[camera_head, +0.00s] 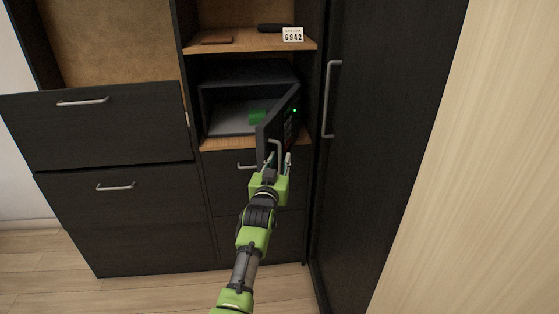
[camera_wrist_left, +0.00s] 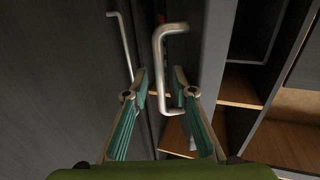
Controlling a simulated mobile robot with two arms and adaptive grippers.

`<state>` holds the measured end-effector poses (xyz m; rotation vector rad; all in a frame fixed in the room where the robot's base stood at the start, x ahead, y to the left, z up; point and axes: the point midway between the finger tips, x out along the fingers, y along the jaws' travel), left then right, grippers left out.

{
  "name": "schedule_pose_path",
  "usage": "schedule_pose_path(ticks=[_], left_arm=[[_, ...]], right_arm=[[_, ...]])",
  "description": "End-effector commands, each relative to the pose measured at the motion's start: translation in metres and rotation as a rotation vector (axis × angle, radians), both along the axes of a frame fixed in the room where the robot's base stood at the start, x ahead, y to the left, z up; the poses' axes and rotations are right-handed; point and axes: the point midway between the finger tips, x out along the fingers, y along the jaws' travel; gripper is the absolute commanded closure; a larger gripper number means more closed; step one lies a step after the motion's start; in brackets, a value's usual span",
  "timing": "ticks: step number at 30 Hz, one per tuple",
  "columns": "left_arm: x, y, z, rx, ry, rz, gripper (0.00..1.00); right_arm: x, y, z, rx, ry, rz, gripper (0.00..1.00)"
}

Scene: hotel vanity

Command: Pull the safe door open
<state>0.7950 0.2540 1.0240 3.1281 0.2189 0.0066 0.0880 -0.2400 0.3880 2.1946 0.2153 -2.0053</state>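The dark safe (camera_head: 222,92) sits in the cabinet niche, and its door (camera_head: 270,130) stands swung well out, showing the grey inside with a green item (camera_head: 257,117) in it. The door's metal handle (camera_head: 276,143) is at its near edge. My left gripper (camera_head: 279,160) is at this handle. In the left wrist view the handle (camera_wrist_left: 159,65) reaches down between the spread fingers (camera_wrist_left: 158,85), nearer the right finger. The fingers are apart; I cannot tell whether one touches the handle. My right gripper is out of view.
Dark drawers with handles (camera_head: 115,187) are at left and below the safe. A tall dark door with a long handle (camera_head: 330,100) stands at right. The shelf (camera_head: 250,43) above holds a card (camera_head: 292,34), a brown flat item and a black item.

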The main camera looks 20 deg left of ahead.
Motion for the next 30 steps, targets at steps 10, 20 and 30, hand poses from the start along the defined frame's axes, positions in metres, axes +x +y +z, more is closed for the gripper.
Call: schedule_pose_path(ticks=[10,20,30], left_arm=[[-0.037,-0.006,-0.002,0.000,0.001,-0.001,0.75],[-0.069,-0.011,-0.001,0.001,0.000,-0.001,0.75],[-0.071,-0.011,-0.001,0.000,-0.001,-0.001,0.86]], right_arm=[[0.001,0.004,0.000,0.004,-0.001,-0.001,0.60],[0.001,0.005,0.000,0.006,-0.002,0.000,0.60],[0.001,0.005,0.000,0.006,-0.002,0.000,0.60]])
